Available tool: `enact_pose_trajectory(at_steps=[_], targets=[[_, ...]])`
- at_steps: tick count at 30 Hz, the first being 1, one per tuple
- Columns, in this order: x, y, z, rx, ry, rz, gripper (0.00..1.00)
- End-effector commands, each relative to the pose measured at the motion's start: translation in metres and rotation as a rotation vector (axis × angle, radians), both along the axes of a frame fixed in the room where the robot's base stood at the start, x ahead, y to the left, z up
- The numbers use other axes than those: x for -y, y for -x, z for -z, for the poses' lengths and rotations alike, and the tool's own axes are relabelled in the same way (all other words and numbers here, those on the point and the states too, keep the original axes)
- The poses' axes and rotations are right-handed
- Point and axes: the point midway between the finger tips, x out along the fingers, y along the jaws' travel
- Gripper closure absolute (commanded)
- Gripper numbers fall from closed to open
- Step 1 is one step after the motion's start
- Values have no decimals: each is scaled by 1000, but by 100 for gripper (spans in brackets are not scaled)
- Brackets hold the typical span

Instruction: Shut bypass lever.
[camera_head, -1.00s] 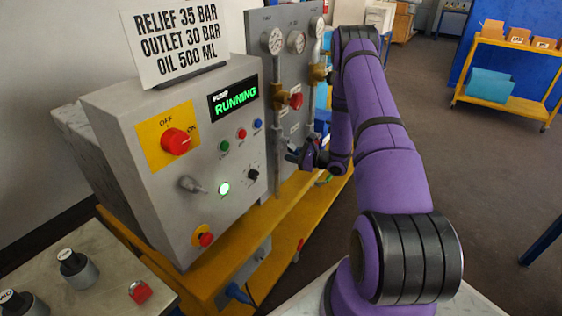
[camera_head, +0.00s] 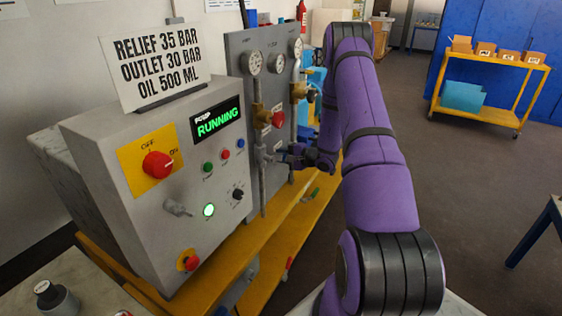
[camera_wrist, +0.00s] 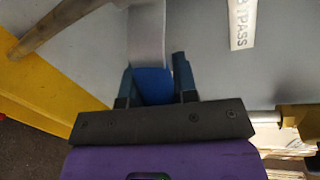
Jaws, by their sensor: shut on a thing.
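The bypass lever shows in the wrist view as a pale flat metal bar (camera_wrist: 146,38) with a blue grip (camera_wrist: 153,84) at its near end. My gripper (camera_wrist: 155,80) is shut on the blue grip, with one dark finger on each side. A white label (camera_wrist: 243,22) reading "BYPASS" is on the grey panel to the right of the lever. In the head view my gripper (camera_head: 286,156) is low at the front of the grey gauge panel (camera_head: 240,48), beside a vertical pipe. The lever is too small to make out there, and its pivot is out of the wrist view.
The control box (camera_head: 110,215), with its display reading "RUNNING", stands left of my gripper. Brass valves and a red knob (camera_head: 278,119) are just above it. A yellow bench edge (camera_head: 265,238) runs below. Open floor (camera_head: 450,190) lies to the right.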

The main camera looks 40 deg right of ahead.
Motion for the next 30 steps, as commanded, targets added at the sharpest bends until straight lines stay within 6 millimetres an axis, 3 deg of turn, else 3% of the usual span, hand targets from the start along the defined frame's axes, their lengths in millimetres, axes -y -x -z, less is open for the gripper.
enact_pose_trajectory(at_steps=[12,30], targets=[[3,-1,-17,74,207,0,100],[3,-1,-20,89,248,0,100]])
